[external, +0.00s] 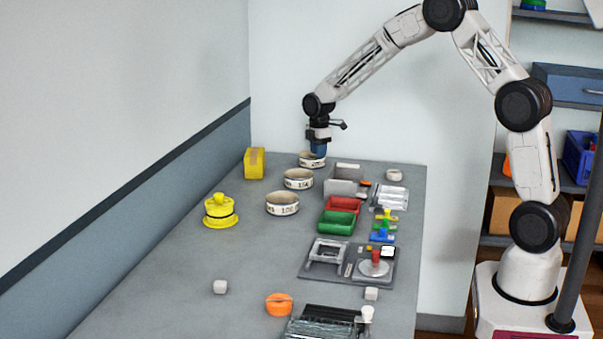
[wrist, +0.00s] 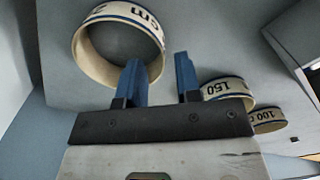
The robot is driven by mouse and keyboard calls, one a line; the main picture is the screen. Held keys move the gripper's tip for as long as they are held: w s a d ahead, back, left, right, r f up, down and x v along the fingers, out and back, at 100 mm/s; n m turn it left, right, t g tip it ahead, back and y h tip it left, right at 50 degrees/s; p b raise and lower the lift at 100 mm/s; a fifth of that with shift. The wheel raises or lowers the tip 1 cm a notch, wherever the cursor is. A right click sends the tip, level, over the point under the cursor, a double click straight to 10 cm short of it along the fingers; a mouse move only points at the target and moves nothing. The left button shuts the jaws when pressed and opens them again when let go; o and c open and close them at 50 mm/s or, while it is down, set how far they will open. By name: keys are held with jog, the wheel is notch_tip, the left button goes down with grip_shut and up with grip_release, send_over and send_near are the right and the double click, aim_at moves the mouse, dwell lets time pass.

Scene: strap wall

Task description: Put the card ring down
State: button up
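A cream card ring (wrist: 82,50) with blue edges and dark print reading "cm" is at the upper left of the wrist view. In the external view this ring (external: 305,163) is at the far end of the table. My gripper (wrist: 158,60) points down at it with two blue fingers spread apart. The left finger overlaps the ring's wall in the picture, and part of the wall shows between the fingers. I cannot tell whether either finger touches it. The gripper (external: 318,155) also shows over the ring in the external view.
Two similar rings, a middle one (external: 298,184) and a nearer one (external: 282,210), stand in a row. A yellow box (external: 254,163) is left of the ring; a grey bin (external: 345,187) is right. A yellow domed object (external: 221,212) stands nearer. Table space between is clear.

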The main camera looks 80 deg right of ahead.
notch_tip(320, 180, up, 9)
dwell(0.4)
jog(key=shift+a, duration=0.1)
dwell(0.5)
jog(key=s+a+r+m, duration=0.1)
jog(key=s+a+r, duration=0.45)
jog(key=a, duration=0.35)
jog(key=s+a+r+m+t, duration=0.1)
jog(key=s+a+r+m, duration=0.1)
jog(key=s+a+r, duration=0.35)
jog(key=s+a+r+m, duration=0.1)
jog(key=s+a+r, duration=0.2)
jog(key=s+a, duration=0.6)
jog(key=s+a+m, duration=0.2)
jog(key=s+a, duration=0.6)
jog(key=s, duration=0.4)
jog(key=s+a+f+m+t, duration=0.1)
jog(key=s+a+m, duration=0.2)
jog(key=s+a, duration=0.6)
jog(key=s, duration=0.4)
jog(key=shift+s+a+f+t, duration=0.15)
jog(key=shift+f+t, duration=0.15)
